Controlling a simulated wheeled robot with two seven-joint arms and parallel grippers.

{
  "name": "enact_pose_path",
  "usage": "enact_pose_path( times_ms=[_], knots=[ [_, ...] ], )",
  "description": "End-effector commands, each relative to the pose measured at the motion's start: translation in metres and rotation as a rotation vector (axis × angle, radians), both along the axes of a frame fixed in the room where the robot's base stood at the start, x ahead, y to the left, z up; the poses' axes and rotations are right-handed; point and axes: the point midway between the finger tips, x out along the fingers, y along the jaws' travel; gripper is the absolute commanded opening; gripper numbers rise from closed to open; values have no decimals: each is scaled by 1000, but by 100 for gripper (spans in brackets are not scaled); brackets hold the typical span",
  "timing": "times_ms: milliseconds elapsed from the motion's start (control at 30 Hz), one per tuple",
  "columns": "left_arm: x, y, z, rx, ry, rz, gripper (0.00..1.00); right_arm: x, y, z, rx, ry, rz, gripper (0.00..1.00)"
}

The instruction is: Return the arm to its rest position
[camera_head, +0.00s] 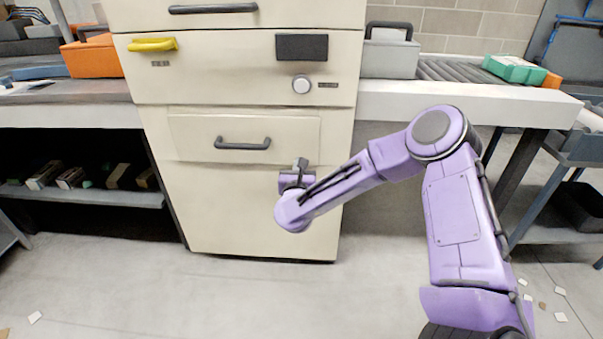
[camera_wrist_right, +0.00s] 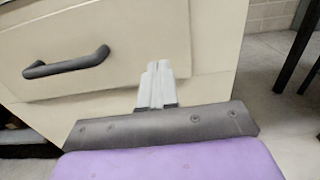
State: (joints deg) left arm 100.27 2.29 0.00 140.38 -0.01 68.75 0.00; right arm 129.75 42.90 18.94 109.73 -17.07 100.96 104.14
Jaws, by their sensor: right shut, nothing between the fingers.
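My right arm (camera_head: 455,210) is purple and comes in from the right of the head view. It bends at a grey-capped joint, and its forearm reaches left in front of the cream cabinet. My right gripper (camera_head: 301,164) is at its end, in front of the lower drawer area and to the right of the drawer's dark handle (camera_head: 242,144). In the right wrist view the pale fingers (camera_wrist_right: 157,82) are together and empty, with the handle (camera_wrist_right: 67,62) to their left and apart from them. My left gripper is not in view.
The cream cabinet (camera_head: 262,215) stands close in front. It has a yellow handle (camera_head: 153,45), a dark panel (camera_head: 301,47) and a round knob (camera_head: 301,84). A roller conveyor (camera_head: 455,70) with a green bin (camera_head: 514,69) is at the right. The floor (camera_head: 180,300) in front is mostly clear.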

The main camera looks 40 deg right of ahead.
Motion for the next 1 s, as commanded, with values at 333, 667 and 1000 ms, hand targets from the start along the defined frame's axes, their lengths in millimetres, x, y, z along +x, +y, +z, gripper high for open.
enact_pose_path(
  times_ms=[333,667,1000],
  knots=[
    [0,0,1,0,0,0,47,-23,19,0,0,0,-2,0],
    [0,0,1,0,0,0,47,-23,40,-24,-406,434,132,0],
    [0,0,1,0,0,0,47,-184,135,-234,-1683,1492,1067,0]
  ],
)
